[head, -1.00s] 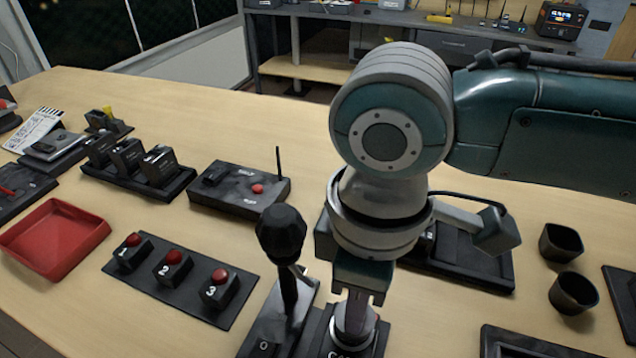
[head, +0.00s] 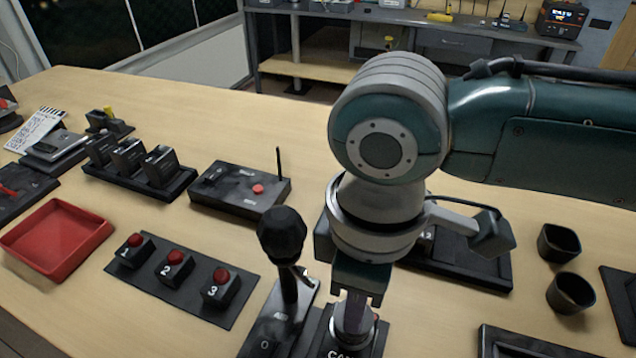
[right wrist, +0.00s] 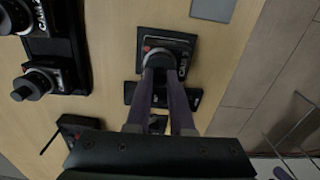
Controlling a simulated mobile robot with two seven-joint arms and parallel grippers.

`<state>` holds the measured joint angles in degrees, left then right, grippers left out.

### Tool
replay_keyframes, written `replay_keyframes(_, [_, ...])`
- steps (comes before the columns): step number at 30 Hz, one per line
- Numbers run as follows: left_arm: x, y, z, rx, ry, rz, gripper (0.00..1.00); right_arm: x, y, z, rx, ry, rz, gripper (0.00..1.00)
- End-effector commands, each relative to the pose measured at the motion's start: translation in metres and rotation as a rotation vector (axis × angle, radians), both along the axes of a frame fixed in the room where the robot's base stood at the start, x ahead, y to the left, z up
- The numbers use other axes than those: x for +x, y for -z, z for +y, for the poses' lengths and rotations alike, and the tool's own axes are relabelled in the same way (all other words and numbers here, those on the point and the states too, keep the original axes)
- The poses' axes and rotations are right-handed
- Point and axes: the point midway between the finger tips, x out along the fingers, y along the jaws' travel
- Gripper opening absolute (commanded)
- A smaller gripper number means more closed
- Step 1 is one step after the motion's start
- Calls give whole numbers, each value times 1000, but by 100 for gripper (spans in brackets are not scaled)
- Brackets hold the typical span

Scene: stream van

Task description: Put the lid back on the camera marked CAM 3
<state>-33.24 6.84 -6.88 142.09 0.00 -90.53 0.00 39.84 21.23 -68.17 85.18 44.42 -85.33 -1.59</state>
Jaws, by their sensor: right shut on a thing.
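The camera marked CAM 3 (right wrist: 172,46) is a dark box on a square black base in the right wrist view. Its label is partly readable there. In the head view the camera (head: 346,350) is at the bottom edge, partly cut off, reading only "CAM". My right gripper (head: 355,302) points down over it. In the right wrist view its two fingers (right wrist: 160,68) close in at the camera's lens end. They are shut on a small round lid, mostly hidden between the fingertips; I cannot tell whether it is seated. My left gripper is not in view.
A black lever (head: 282,240) stands close left of the gripper. A three-button panel (head: 180,290), a red tray (head: 88,228) and an antenna box (head: 240,190) lie further left. Two black cups (head: 570,293) are at right. Other cameras (right wrist: 48,80) show in the wrist view.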

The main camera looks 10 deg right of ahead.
Motion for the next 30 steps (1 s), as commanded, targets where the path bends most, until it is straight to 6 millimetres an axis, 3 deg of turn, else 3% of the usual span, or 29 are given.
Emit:
replay_keyframes(5, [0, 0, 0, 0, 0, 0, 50, 0, 0, 0, 0, 0, 0, 0])
replay_keyframes(6, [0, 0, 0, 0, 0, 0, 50, 0, 0, 0, 0, 0, 0, 24])
replay_keyframes(12, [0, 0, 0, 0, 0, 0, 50, 0, 0, 0, 0, 0, 0, 46])
replay_keyframes(15, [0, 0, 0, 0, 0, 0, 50, 0, 0, 0, 0, 0, 0, 56])
replay_keyframes(20, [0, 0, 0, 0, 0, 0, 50, 0, 0, 0, 0, 0, 0, 56])
replay_keyframes(28, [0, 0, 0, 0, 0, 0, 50, 0, 0, 0, 0, 0, 0, 86])
replay_keyframes(30, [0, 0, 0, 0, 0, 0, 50, 0, 0, 0, 0, 0, 0, 86])
